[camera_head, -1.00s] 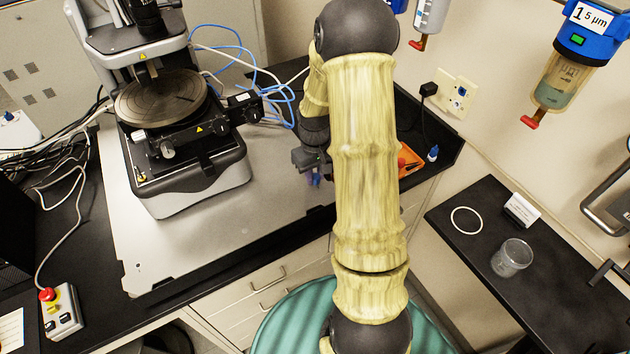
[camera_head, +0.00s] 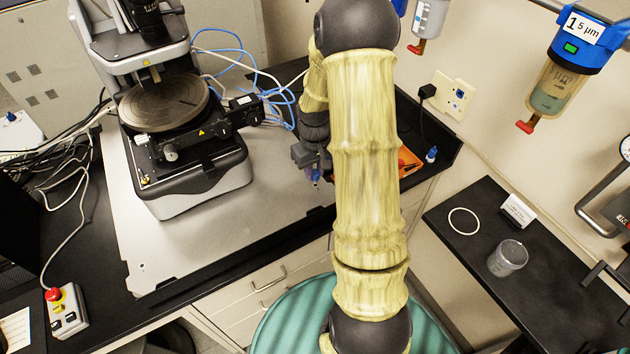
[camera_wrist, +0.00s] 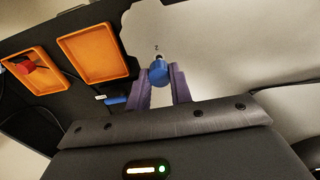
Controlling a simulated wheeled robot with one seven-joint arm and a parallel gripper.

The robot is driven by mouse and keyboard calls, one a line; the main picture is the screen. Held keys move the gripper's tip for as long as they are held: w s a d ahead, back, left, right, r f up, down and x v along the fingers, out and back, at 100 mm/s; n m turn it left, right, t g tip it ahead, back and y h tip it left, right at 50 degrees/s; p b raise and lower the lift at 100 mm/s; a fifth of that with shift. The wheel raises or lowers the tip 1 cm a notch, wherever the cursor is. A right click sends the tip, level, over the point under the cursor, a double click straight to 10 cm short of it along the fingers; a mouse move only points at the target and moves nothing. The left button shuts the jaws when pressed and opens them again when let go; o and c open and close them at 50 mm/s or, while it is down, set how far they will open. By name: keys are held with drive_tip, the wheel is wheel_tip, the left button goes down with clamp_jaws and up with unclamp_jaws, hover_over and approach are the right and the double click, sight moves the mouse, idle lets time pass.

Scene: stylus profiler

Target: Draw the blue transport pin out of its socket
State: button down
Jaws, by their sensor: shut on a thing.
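My gripper (camera_wrist: 159,85) is shut on a blue pin (camera_wrist: 158,74), whose round blue head sits between the two purple fingertips in the wrist view. A short pale, metallic bit shows just beyond the head, over the light grey plate (camera_wrist: 215,40). I cannot tell whether the pin's end is still inside its socket; no socket opening is clear. In the head view my gripper (camera_head: 314,177) is small and partly hidden by my arm, above the right part of the grey plate (camera_head: 270,185). A bit of blue shows at its fingertips.
The stylus profiler (camera_head: 190,170) stands on the plate to the left. Two orange trays (camera_wrist: 106,52) lie on the black bench, one with a red object (camera_wrist: 25,66). A small blue-topped item (camera_head: 432,154) stands near the wall. Blue cables (camera_head: 275,95) run behind.

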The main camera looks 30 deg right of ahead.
sight(315, 172)
drive_tip(key=shift+r+p, duration=0.8)
drive_tip(key=shift+r, duration=0.35)
drive_tip(key=shift+r+p, duration=2.05)
drive_tip(key=shift+r, duration=0.5)
